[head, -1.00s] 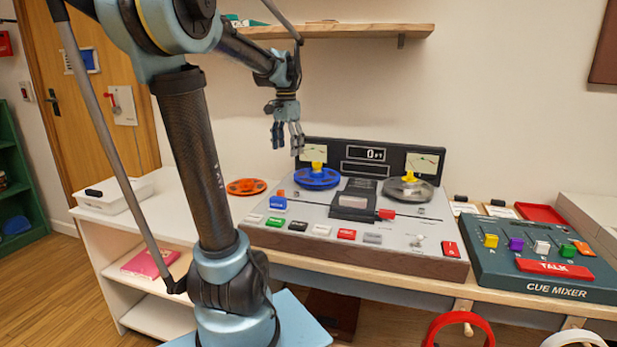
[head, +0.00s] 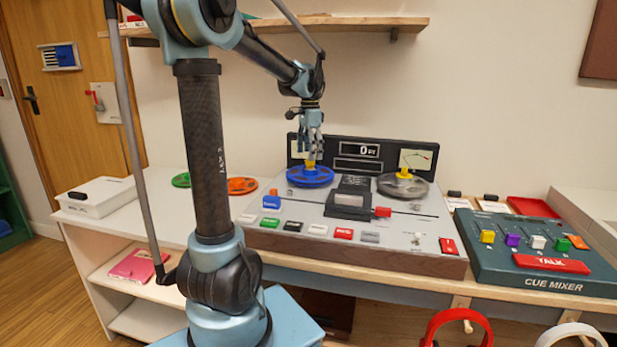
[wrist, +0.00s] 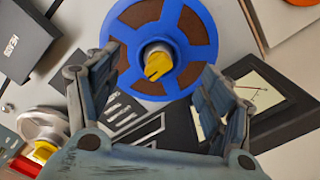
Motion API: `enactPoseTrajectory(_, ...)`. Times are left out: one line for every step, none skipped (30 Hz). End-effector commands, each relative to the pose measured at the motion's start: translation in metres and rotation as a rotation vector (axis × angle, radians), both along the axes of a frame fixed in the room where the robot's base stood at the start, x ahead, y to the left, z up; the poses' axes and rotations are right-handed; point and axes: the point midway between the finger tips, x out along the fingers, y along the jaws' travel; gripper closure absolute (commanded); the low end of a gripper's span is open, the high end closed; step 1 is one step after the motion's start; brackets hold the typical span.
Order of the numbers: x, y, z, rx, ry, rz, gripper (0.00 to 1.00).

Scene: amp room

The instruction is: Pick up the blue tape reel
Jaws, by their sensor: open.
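The blue tape reel (head: 322,178) sits flat on the left spindle of the tape machine (head: 300,212), with a yellow knob (head: 310,165) at its centre. My gripper (head: 312,158) points down just above the reel and its yellow knob. In the wrist view the blue reel (wrist: 200,55) lies ahead of my spread fingers (wrist: 165,85), with its yellow hub knob (wrist: 158,65) between them. My gripper is open and empty. In the head view the fingers partly cover the knob; I cannot tell whether they touch it.
A grey reel (head: 402,186) sits on the machine's right spindle. An orange reel (head: 242,186) and a green reel (head: 181,180) lie on the table to the left. The upright meter panel (head: 350,150) stands close behind the blue reel. A wall shelf (head: 350,27) is above.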

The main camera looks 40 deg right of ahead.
Motion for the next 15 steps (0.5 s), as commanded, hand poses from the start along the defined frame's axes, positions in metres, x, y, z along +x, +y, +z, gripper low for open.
enactPoseTrajectory(0.000, 0.000, -0.002, 0.000, 0.000, 0.000, 0.26)
enactPoseTrajectory(0.000, 0.000, -0.003, 0.000, 0.000, 0.000, 0.26)
enactPoseTrajectory(0.000, 0.000, -0.005, 0.000, 0.000, 0.001, 0.26)
enactPoseTrajectory(0.000, -0.001, -0.007, 0.000, 0.000, 0.001, 0.26)
enactPoseTrajectory(0.000, -0.001, -0.010, 0.000, 0.000, 0.001, 0.26)
enactPoseTrajectory(0.000, -0.002, -0.015, 0.000, 0.000, 0.001, 0.26)
enactPoseTrajectory(0.000, -0.002, -0.019, 0.000, 0.000, 0.001, 0.26)
enactPoseTrajectory(0.000, -0.003, -0.024, 0.000, 0.000, 0.001, 0.26)
enactPoseTrajectory(0.000, -0.004, -0.029, 0.000, 0.000, 0.001, 0.26)
enactPoseTrajectory(0.000, -0.005, -0.033, 0.000, 0.000, 0.001, 0.26)
enactPoseTrajectory(0.000, -0.005, -0.037, 0.000, 0.000, 0.001, 0.26)
enactPoseTrajectory(0.000, -0.004, -0.042, 0.000, 0.000, 0.001, 0.26)
enactPoseTrajectory(0.000, -0.004, -0.045, 0.000, 0.000, 0.001, 0.26)
enactPoseTrajectory(0.000, -0.004, -0.047, 0.000, 0.000, 0.001, 0.26)
enactPoseTrajectory(0.000, -0.004, -0.050, 0.000, 0.000, 0.001, 0.26)
